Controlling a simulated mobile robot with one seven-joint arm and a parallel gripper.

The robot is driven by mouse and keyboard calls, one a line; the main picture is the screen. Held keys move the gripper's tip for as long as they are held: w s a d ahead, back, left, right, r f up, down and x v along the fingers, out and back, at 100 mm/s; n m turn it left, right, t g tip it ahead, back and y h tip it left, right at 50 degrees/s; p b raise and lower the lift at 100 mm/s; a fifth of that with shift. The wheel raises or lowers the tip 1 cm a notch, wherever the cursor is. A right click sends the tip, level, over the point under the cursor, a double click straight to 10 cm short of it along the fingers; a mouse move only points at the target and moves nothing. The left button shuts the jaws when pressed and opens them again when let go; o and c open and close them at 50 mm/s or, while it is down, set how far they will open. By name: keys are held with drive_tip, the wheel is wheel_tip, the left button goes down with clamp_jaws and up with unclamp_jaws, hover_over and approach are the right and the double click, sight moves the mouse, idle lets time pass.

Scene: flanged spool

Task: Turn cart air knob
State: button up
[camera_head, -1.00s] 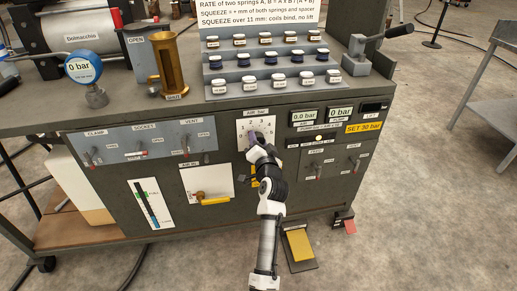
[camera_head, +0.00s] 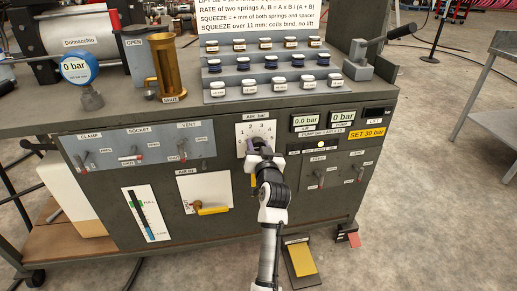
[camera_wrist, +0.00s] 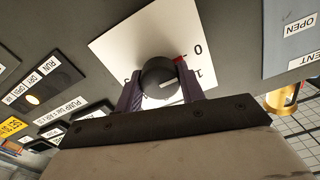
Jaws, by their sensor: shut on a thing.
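The air knob (camera_wrist: 160,73) is a dark round knob with a white pointer line. It sits on a white dial plate (camera_wrist: 120,48) that shows 0 and 1, with a red mark by the 0. In the wrist view the pointer line slants toward the 1 side. My gripper (camera_wrist: 160,85) has its purple fingers shut on the knob from two sides. In the head view my gripper (camera_head: 255,148) covers most of the knob on the plate (camera_head: 243,128) labelled AIR bar.
Left of the dial are the CLAMP, SOCKET and VENT levers (camera_head: 132,155) and a yellow AIR IN handle (camera_head: 212,209). A yellow pedal (camera_head: 301,259) is on the floor.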

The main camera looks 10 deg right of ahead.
idle(0.3)
drive_tip(key=o, duration=1)
drive_tip(key=shift+c, duration=0.2)
drive_tip(key=shift+s, duration=0.1)
